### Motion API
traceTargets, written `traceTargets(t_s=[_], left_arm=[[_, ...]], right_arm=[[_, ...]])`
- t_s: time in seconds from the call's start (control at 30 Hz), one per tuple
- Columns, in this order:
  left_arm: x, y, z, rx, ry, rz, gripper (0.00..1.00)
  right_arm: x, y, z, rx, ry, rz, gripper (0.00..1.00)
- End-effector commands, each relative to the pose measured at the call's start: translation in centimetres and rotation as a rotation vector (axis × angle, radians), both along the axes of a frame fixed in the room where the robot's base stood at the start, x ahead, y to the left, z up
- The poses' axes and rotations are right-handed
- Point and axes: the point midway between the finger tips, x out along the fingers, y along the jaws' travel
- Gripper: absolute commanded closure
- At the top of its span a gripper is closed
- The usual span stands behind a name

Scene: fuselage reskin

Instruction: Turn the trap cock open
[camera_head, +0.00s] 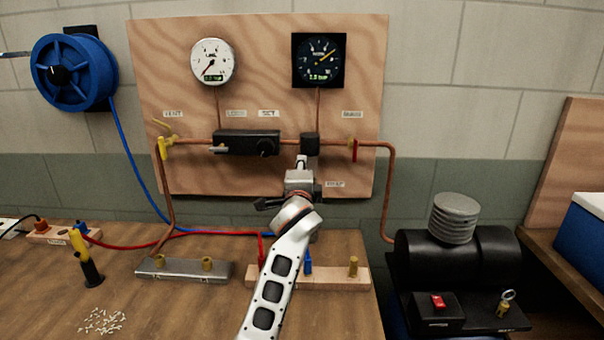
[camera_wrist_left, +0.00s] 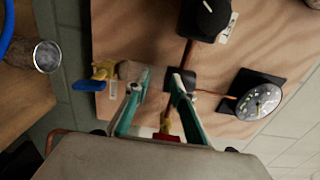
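The trap cock (camera_wrist_left: 101,76) shows in the left wrist view as a small yellow valve with a blue handle (camera_wrist_left: 88,85), against the board edge. A grey-brown cylinder beside it is partly behind a fingertip. My left gripper (camera_wrist_left: 157,87) is open, its two green fingers spread, with no object visibly clamped between them. The cock lies to the left of the fingers in that view, apart from them in the picture. In the head view my left gripper (camera_head: 303,164) is in front of the lower board and hides the cock. My right gripper is not in view.
The plywood board (camera_head: 165,95) carries two gauges, a black regulator (camera_head: 232,142) and copper piping. A red-handled valve (camera_head: 354,150) is right of the gripper. A yellow-handled valve (camera_head: 163,147) is at left. A black compressor (camera_head: 465,260) stands at right. The bench holds fittings and hoses.

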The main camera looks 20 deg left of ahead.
Motion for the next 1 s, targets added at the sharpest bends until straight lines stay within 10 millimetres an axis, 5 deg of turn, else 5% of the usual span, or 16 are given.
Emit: traceTargets(t_s=[0.17, 0.3, 0.5, 0.67, 1.0], left_arm=[[-1.2, -0.9, -1.6, 0.330, 0.101, 0.005, 0.76], [-3.3, -2.3, -4.6, 0.789, 0.237, 0.006, 0.76], [-6.2, -3.8, -8.4, 1.251, 0.362, 0.001, 0.76], [-6.5, -4.0, -9.5, 1.372, 0.393, 0.001, 0.76], [-1.7, -2.6, -9.4, 1.369, 0.393, 0.002, 0.76]], right_arm=[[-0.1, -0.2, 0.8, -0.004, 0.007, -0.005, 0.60], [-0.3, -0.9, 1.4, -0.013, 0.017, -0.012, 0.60], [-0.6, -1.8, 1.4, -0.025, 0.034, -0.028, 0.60], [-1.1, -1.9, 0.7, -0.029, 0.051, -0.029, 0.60], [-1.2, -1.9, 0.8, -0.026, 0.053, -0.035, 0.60]])
